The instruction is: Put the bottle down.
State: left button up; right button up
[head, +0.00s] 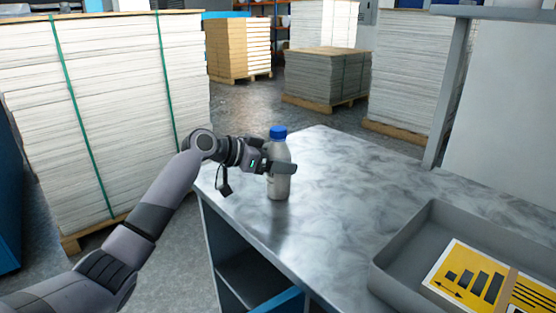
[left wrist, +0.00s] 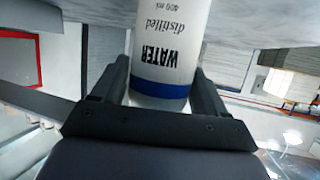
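The bottle (head: 279,184) is white with a blue cap and stands upright at the near left part of the grey marbled table (head: 345,205). My left gripper (head: 288,167) reaches in from the left, with its fingers on either side of the bottle's middle. In the left wrist view the bottle (left wrist: 168,55) shows upside down, with "WATER distilled" lettering and a blue band, between the two fingers, which appear to touch it. The bottle's base looks at the tabletop; I cannot tell whether it touches. My right gripper is not in view.
A grey tray (head: 385,279) with a yellow-and-black printed sheet (head: 468,276) sits at the table's near right. The tabletop between the bottle and the tray is clear. Tall paper stacks (head: 100,110) on pallets stand left of and behind the table. A grey post (head: 447,95) rises at the right.

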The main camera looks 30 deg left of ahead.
pick_arm(q)
jog(key=shift+o, duration=0.9)
jog(key=shift+r, duration=0.3)
jog(key=b+v, duration=0.1)
jog(key=v, duration=1.1)
jog(key=shift+f, duration=0.1)
